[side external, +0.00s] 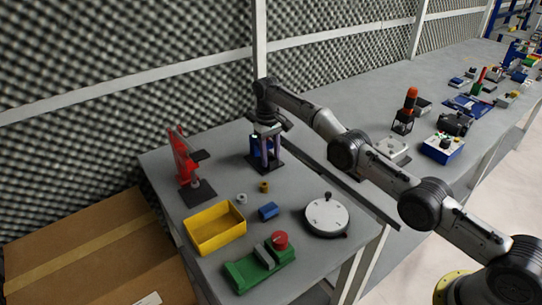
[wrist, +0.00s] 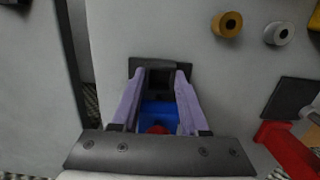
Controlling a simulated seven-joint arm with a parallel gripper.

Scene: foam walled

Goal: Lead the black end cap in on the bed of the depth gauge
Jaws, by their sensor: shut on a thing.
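The depth gauge appears to be the blue upright stand (side external: 254,146) on a black base plate (side external: 282,167) at the back of the table. In the wrist view its blue body (wrist: 158,110) shows between the fingers, with a red part nearer the palm. My gripper (wrist: 162,76) is over this stand, pointing down. Its two lilac fingers are shut on a dark piece, the black end cap (wrist: 160,78), low in front of the blue body. The cap is dark against the dark base (wrist: 143,64), so I cannot tell whether it touches the bed. In the side view my fingers largely hide it.
A red stand (side external: 183,160) is to the left. A yellow bin (side external: 216,230), blue block (side external: 268,211), brass ring (side external: 264,187), grey ring (side external: 241,198), round white dial (side external: 327,216) and green fixture (side external: 250,272) stand in front. A dark gap separates the second table.

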